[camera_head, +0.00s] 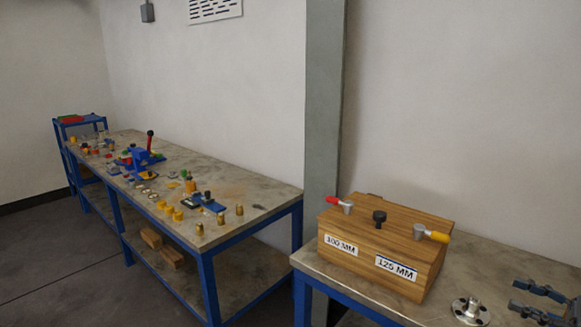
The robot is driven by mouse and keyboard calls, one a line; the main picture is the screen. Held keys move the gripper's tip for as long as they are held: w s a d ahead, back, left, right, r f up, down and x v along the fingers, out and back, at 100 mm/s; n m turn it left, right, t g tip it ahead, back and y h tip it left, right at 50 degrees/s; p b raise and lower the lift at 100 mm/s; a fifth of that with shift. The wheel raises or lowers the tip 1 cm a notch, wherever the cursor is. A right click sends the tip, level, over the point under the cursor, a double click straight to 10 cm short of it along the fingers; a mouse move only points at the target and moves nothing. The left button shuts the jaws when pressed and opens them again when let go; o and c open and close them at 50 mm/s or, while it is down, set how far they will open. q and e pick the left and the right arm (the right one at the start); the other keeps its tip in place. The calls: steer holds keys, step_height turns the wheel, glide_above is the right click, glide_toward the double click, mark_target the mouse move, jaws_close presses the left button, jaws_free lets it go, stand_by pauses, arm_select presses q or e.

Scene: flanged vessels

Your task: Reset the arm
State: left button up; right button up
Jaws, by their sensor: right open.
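My right gripper (541,300) is at the lower right edge, partly cut off by the frame. It is open, with its dark fingers apart and nothing between them. It is above the near bench, to the right of a silver flanged part (470,311) and apart from it. My left gripper is not in view.
A wooden box (385,247) marked 100 MM and 125 MM stands on the near bench (480,255), with a red-handled tool (340,204), a yellow-handled tool (430,233) and a black knob (379,218) on top. A long bench (240,187) at left holds many small parts.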

steer(key=w+a+f+m+t+h, duration=0.1)
steer(key=w+a+f+m+h, duration=0.15)
steer(key=a+f, duration=0.5)
steer(key=w+a+f+m+t+h, duration=0.25)
steer(key=a+f, duration=0.35)
steer(key=a, duration=0.3)
steer(key=s+a+f+m+g+h, duration=0.25)
steer(key=s+a+f+h, duration=0.35)
steer(key=a, duration=0.4)
steer(key=s+a+f+m+g+h, duration=0.15)
steer(key=s+g, duration=0.35)
steer(key=s, duration=0.8)
steer(key=s+a+f+m+g+h, duration=0.15)
steer(key=s+g, duration=0.25)
steer(key=s, duration=1)
step_height(320, 180, down, 27)
steer(key=s+g, duration=0.1)
steer(key=g, duration=0.1)
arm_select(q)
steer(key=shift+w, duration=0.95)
arm_select(e)
steer(key=s+d+f, duration=0.2)
steer(key=s+f, duration=0.5)
steer(key=s, duration=0.1)
steer(key=s+d+f, duration=0.1)
steer(key=s+f, duration=0.7)
steer(key=shift+s+d+g, duration=0.3)
steer(key=shift+d+g, duration=0.05)
steer(key=shift+g, duration=0.05)
